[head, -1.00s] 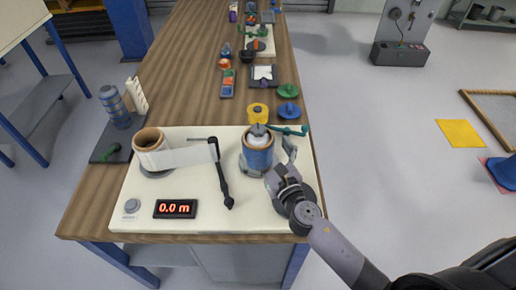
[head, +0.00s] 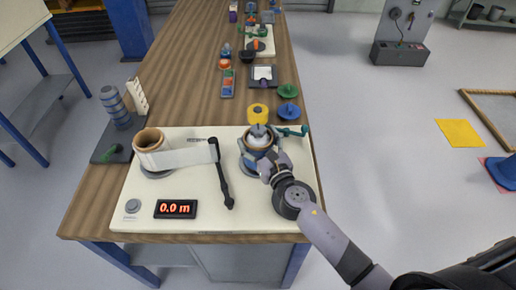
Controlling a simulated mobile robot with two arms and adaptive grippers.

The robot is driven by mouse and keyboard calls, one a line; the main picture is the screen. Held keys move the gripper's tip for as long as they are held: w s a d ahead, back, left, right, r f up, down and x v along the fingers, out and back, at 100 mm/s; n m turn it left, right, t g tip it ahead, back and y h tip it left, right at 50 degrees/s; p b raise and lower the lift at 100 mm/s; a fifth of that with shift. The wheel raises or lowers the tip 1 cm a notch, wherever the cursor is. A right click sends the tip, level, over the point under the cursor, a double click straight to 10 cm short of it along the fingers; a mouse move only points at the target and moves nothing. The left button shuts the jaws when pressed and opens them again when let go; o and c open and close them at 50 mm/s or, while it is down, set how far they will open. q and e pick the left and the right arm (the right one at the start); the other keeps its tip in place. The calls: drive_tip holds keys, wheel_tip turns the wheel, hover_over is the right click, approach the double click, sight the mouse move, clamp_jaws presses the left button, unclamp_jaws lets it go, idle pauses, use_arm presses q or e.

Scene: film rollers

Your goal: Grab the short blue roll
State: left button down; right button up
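The short blue roll (head: 244,149) stands upright at the right side of the cream winding board (head: 200,215), around a pale centre, with a tan rim at its top. My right gripper (head: 267,163) is at the front right of the roll and hides much of its front. Its fingers are close against the roll or touching it; I cannot tell which, nor whether they are closed on it. My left gripper is not in view.
A tan roll (head: 149,139) with a white strip stands on the board's left. A yellow spool (head: 258,112) and a teal handle (head: 291,131) are close behind the blue roll.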

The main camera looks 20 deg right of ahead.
drive_tip(key=c, duration=0.7)
drive_tip(key=shift+r, duration=0.1)
drive_tip(key=shift+c, duration=0.2)
drive_tip(key=shift+r, duration=0.1)
